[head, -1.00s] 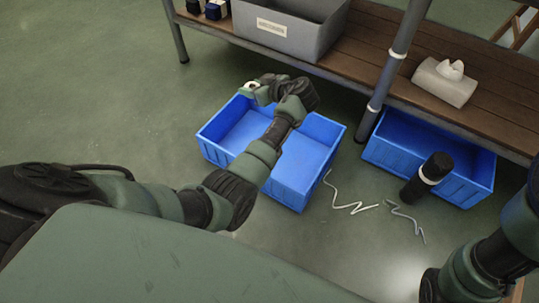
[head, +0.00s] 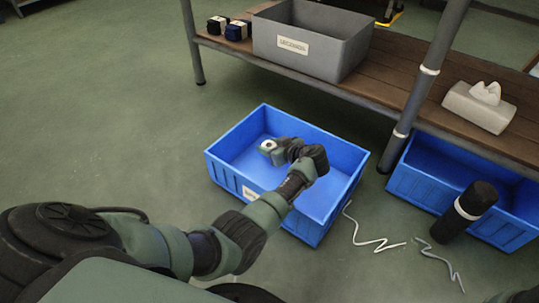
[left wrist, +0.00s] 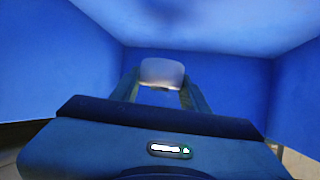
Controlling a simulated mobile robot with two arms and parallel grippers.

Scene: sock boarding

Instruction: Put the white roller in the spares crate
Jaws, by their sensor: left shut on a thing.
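The white roller (head: 267,145) is held between the fingers of my left gripper (head: 272,150), inside or just over the near blue crate (head: 225,170). The left wrist view shows the pale roller (left wrist: 162,73) pinched between the two fingertips, with blue crate walls all around. The crate has a white label on its front left side, too small to read. Whether the roller touches the crate floor cannot be told. My right gripper is not seen.
A second blue crate (head: 425,190) stands under the shelf (head: 385,65) at right. A black cylinder with a white band (head: 463,212) is in front of it. White cords (head: 375,243) lie on the floor. A grey bin (head: 310,40) and tissue box (head: 480,107) sit on the shelf.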

